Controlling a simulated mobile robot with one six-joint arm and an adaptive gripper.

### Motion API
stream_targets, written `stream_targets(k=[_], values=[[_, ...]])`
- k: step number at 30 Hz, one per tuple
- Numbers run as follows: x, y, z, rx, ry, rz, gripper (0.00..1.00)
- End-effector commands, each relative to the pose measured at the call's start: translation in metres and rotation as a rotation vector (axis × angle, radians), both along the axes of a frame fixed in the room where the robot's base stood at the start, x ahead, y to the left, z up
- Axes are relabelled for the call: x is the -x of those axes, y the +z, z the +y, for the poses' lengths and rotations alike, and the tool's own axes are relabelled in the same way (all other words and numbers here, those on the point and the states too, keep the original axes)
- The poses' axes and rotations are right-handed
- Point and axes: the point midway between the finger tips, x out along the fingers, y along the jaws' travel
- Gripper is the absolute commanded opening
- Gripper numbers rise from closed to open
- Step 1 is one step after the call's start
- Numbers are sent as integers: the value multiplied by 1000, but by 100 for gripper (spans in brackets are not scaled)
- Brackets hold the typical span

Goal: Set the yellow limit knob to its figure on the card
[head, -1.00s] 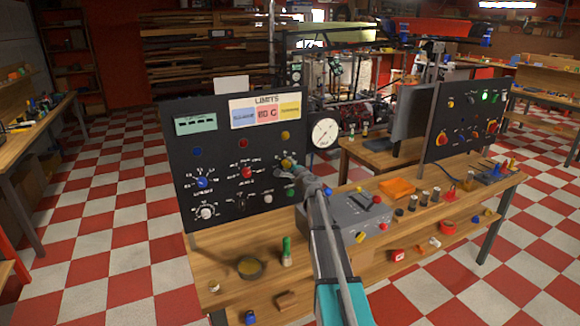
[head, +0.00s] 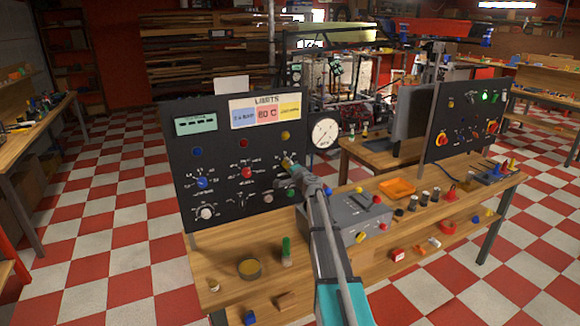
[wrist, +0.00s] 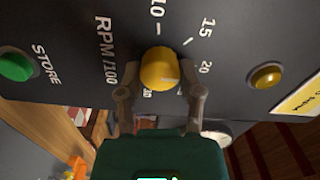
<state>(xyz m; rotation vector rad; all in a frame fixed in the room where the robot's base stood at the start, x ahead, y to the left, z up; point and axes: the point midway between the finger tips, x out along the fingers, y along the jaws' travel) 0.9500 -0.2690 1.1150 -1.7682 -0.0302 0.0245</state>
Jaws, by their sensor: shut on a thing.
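The yellow limit knob (wrist: 159,66) sits on the black panel (wrist: 60,80), beside the "RPM/100" label. Figures 10, 15, 20 and a partly covered 30 show around it. My gripper (wrist: 160,88) has one finger on each side of the knob and is shut on it. In the head view my gripper (head: 290,168) covers most of the knob. The knob's pointer is not clear. The LIMITS card's yellow part (head: 290,108) is at the panel's top right, its figure too small to read. The card's edge (wrist: 302,98) also shows in the wrist view.
A green STORE button (wrist: 14,66) and a yellow lamp (wrist: 266,75) flank the knob. Blue (head: 202,183) and red (head: 247,172) knobs sit left of it. A round gauge (head: 325,132) is at the panel's right edge. A grey box (head: 345,215) stands below my arm.

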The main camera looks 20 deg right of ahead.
Motion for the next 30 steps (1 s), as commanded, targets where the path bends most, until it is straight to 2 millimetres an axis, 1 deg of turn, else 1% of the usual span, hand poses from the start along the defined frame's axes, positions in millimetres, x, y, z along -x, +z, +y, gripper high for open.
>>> stream_targets(k=[5, 6, 8, 9, 11, 23, 26, 30], values=[[1, 0, 1, 0, 1, 0, 0], [1, 0, 1, 0, 2, 0, 53], [1, 0, 1, -1, 1, 0, 64], [1, 0, 0, -1, 1, 0, 72], [1, 0, 0, -1, 1, 0, 82], [1, 0, 0, -2, 0, 0, 82], [4, 0, 0, -2, 0, 0, 82], [13, 0, 0, -2, 0, 0, 82]])
